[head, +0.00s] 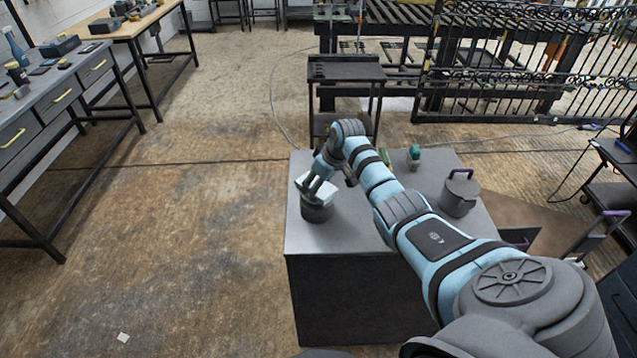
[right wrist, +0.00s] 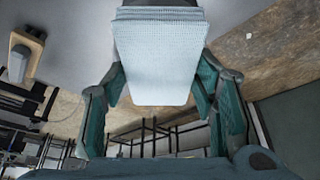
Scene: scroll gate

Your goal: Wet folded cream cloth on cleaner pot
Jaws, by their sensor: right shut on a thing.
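The folded cloth (head: 319,190) looks pale, nearly white, in the head view. It is at the top of a dark round pot (head: 317,212) near the left edge of the grey cabinet top. I cannot tell whether it touches the pot. My right gripper (head: 316,182) is over the pot and shut on the cloth. In the right wrist view the cloth (right wrist: 158,55) hangs flat between the two fingers of the gripper (right wrist: 160,82), its layered folds at the top. The pot's opening is hidden by cloth and gripper. My left gripper is not in view.
A grey lidded pot (head: 459,196) with a purple handle stands on the right of the cabinet top (head: 345,238). A small green-topped item (head: 413,156) stands at its back. A dark cart (head: 345,75) is behind. The cabinet top's front left is clear.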

